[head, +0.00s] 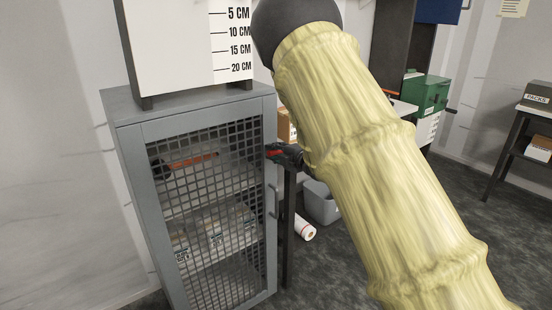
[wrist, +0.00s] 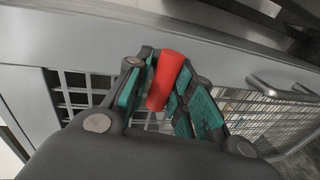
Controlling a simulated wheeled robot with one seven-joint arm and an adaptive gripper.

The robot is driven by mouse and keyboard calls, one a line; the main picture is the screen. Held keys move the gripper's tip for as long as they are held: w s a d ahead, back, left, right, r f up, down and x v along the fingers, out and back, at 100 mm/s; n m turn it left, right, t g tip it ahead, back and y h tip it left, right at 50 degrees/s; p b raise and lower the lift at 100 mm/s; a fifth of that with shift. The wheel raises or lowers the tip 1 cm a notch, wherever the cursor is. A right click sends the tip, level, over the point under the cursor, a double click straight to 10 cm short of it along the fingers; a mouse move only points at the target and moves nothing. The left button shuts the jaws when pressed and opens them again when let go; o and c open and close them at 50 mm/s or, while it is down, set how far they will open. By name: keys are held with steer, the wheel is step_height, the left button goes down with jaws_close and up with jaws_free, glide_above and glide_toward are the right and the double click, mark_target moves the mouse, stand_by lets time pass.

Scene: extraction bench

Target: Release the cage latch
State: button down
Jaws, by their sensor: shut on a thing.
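The cage (head: 205,120) is a grey metal cabinet with a mesh door, at the left in the head view. The door looks closed. The latch is a small red lever (head: 273,153) at the upper right edge of the door. In the wrist view the red lever (wrist: 166,80) stands between my fingers, in front of the grey door frame (wrist: 210,62). My gripper (head: 284,152) is shut on the red lever, with teal pads on both sides of it. The lever's base is hidden behind the fingers.
A bar handle (head: 272,201) is on the door below the latch; it also shows in the wrist view (wrist: 285,91). An orange-handled tool (head: 192,161) and boxes lie behind the mesh. A grey bin (head: 320,203) and a paper roll (head: 305,229) are on the floor to the right.

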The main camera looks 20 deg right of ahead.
steer(key=shift+s+a+f+n+b, duration=0.15)
steer(key=shift+a+f+n+b, duration=0.05)
steer(key=shift+f+n+b, duration=0.25)
steer(key=shift+f, duration=0.1)
steer(key=c, duration=1.6)
jaws_free()
steer(key=shift+o, duration=1.4)
steer(key=shift+w, duration=0.2)
steer(key=shift+d+r, duration=0.15)
steer(key=shift+r, duration=0.1)
steer(key=v, duration=1.2)
steer(key=shift+s, duration=0.1)
